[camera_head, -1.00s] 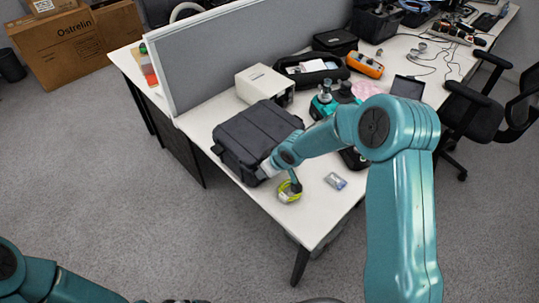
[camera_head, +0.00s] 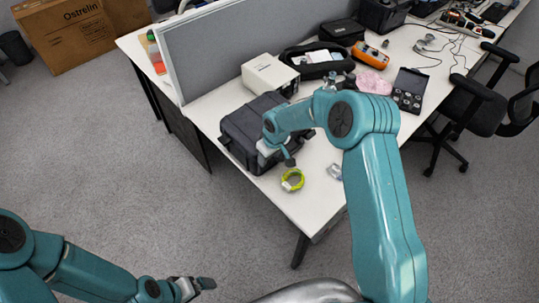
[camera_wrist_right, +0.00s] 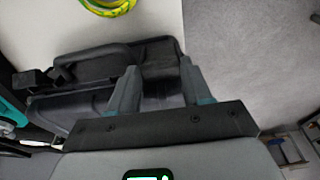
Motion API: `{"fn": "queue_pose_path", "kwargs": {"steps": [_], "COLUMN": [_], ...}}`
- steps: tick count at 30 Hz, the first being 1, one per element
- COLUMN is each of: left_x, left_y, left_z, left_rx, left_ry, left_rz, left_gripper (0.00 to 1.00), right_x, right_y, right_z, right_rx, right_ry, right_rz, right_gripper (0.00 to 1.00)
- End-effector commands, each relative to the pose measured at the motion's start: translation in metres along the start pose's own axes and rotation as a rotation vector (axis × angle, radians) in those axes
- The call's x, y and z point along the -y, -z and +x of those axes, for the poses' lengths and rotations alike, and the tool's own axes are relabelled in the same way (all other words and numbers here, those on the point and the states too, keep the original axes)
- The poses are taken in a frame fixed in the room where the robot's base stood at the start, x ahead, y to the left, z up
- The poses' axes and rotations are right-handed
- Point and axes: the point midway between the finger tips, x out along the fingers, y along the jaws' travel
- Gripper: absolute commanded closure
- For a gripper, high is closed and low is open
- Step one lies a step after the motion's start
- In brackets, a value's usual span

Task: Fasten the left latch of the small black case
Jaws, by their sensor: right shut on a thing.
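The black case (camera_head: 240,125) lies closed on the near left corner of the white table. The wrist view shows its handle (camera_wrist_right: 95,60), and a latch (camera_wrist_right: 58,74) beyond the handle's left end. My right gripper (camera_head: 273,150) is at the case's front edge. In the wrist view the right gripper's fingers (camera_wrist_right: 160,88) lie over the case at the other end of the handle, shut on what looks like the left latch, mostly hidden between them. My left gripper (camera_head: 195,286) is low over the floor, away from the table; its jaws are too small to read.
An open black pouch (camera_head: 318,60) and an open case of small parts (camera_head: 408,90) are farther back.

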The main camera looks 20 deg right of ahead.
Motion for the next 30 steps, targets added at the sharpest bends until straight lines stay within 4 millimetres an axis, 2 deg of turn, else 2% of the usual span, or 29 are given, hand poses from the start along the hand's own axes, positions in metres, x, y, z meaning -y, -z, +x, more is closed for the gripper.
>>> {"fn": "queue_pose_path", "kwargs": {"steps": [5,6,8,16,20,23,30], "left_x": [0.000,0.000,0.000,0.000,0.001,0.003,0.008], "left_y": [0.000,0.000,0.000,0.000,0.000,0.000,0.000], "left_z": [0.000,0.000,0.000,0.000,0.003,0.008,0.022], "left_rx": [0.000,0.000,0.000,0.000,0.000,0.000,0.000], "left_ry": [0.000,0.000,0.000,0.000,0.000,0.000,0.000], "left_rz": [0.000,0.000,0.000,0.000,0.000,0.000,0.000], "left_gripper": [0.02,0.02,0.02,0.02,0.02,0.02,0.02], "right_x": [0.000,0.000,0.000,0.000,-0.001,-0.001,0.000], "right_y": [0.002,0.002,0.002,0.001,0.002,0.002,0.001], "right_z": [-0.001,-0.001,-0.001,-0.001,-0.009,-0.027,-0.091], "right_rx": [-0.005,-0.006,-0.005,-0.004,-0.006,-0.008,-0.010], "right_ry": [-0.002,-0.002,-0.002,-0.001,-0.003,-0.003,-0.003], "right_rz": [0.000,0.000,0.000,0.000,0.000,-0.001,0.000], "right_gripper": [0.82,0.42,0.26,0.26,0.26,0.26,0.26]}}
